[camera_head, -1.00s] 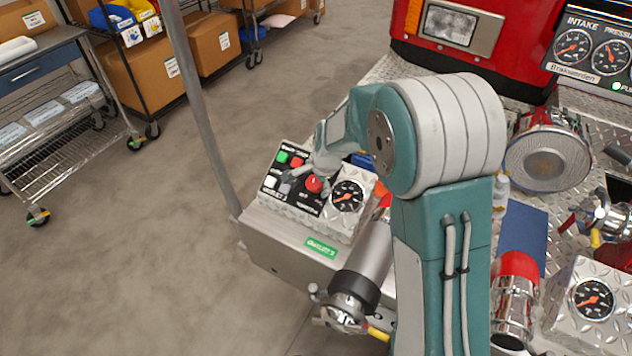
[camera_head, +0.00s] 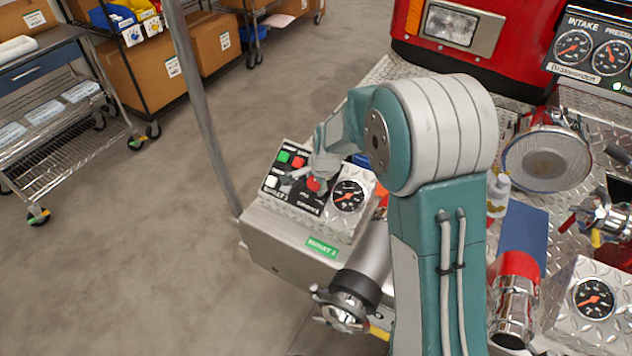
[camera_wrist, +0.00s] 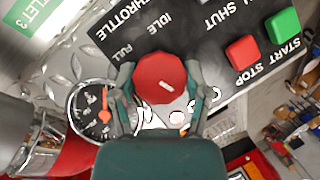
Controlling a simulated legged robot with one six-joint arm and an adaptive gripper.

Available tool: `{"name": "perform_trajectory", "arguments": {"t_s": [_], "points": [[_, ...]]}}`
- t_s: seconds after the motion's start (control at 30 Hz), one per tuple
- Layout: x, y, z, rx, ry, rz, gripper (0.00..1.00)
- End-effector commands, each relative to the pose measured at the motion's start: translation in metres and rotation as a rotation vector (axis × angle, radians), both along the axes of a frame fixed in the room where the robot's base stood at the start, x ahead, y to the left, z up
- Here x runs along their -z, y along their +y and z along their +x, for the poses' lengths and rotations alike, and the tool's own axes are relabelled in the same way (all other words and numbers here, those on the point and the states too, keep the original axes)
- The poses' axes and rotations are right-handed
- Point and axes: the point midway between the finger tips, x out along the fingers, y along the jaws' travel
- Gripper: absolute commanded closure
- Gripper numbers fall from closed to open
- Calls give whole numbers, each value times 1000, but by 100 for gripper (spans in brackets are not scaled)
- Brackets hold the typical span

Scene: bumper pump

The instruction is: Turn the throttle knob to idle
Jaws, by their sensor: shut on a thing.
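The red round throttle knob (camera_wrist: 160,78) sits on a black control panel (camera_wrist: 100,25) in the wrist view, with a short white mark on its face. The words THROTTLE, IDLE and FULL are printed beside it. I cannot tell which word the mark points to. My gripper (camera_wrist: 159,82) has one finger on each side of the knob and is shut on it. In the head view the knob (camera_head: 313,184) is partly covered by my gripper (camera_head: 308,178).
Red (camera_wrist: 242,52) and green (camera_wrist: 283,24) buttons sit beside the knob. A pressure gauge (camera_wrist: 92,108) stands close on the other side. In the head view a metal pole (camera_head: 195,100) rises left of the panel box, with open floor beyond.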

Motion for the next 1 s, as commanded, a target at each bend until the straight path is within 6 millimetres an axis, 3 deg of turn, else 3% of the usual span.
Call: {"name": "perform_trajectory", "arguments": {"t_s": [0.57,1.0], "points": [[0,0,2,-53,14,-28,87],[0,1,3,-341,107,-171,87]]}}
